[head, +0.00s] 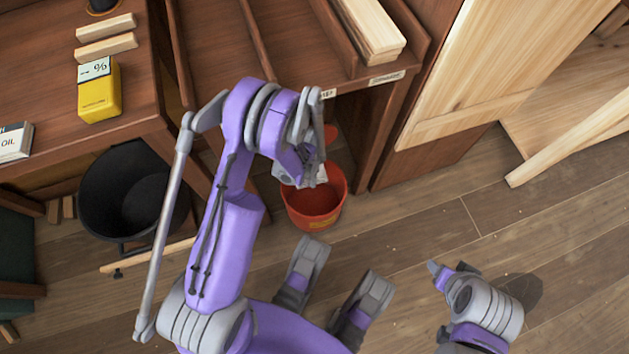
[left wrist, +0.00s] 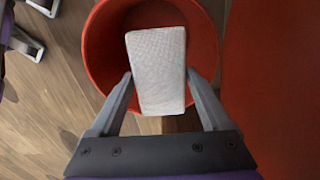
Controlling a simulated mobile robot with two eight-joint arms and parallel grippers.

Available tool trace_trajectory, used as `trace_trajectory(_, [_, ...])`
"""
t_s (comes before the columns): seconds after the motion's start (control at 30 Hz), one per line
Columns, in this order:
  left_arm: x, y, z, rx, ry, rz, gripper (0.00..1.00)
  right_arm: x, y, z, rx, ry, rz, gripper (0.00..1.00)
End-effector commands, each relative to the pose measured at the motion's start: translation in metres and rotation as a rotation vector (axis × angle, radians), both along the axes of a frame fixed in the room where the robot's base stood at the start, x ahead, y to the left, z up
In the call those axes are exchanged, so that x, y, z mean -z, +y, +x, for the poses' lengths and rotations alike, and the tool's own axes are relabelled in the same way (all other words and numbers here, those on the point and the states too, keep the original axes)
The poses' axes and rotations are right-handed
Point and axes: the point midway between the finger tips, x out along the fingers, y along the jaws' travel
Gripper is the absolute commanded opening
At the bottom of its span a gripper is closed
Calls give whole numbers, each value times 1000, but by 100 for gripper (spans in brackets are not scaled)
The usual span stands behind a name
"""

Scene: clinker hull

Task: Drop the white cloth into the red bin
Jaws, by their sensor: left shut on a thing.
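The white cloth is a pale, block-shaped, folded piece, clear in the left wrist view (left wrist: 157,72) and partly showing in the head view (head: 318,176). My left gripper (left wrist: 159,76) is shut on it, one finger at each side. The red bin (head: 315,205) stands on the floor below, its round rim also showing in the left wrist view (left wrist: 97,50). The cloth is over the bin's opening, overlapping its near rim in the wrist view. In the head view my left wrist hides part of the bin. My right gripper (head: 437,270) is at the lower right, its jaws unclear.
A black bucket (head: 125,195) stands left of the red bin. A wooden bench (head: 225,50) with a light timber block (head: 368,35) is behind it. A yellow box (head: 99,92) sits on the left bench. The floor (head: 430,225) to the right is clear.

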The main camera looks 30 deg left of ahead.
Motion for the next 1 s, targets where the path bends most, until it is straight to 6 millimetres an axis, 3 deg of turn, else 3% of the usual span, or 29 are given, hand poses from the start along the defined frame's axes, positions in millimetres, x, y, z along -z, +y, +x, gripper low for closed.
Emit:
trace_trajectory(0.07, [0,0,0,0,0,0,21,0,0,0,0,0,0,60])
trace_trajectory(0.1, [0,0,0,0,0,0,88,0,0,0,0,0,0,60])
trace_trajectory(0.17, [0,0,0,0,0,0,99,0,0,0,0,0,0,60])
trace_trajectory(0.4, [-1,0,0,0,0,0,100,0,0,0,0,0,0,60])
trace_trajectory(0.53, [-11,0,0,0,0,0,100,-2,0,-1,0,1,0,60])
trace_trajectory(1.0, [-97,0,-1,0,0,0,100,-24,0,-4,0,0,0,60])
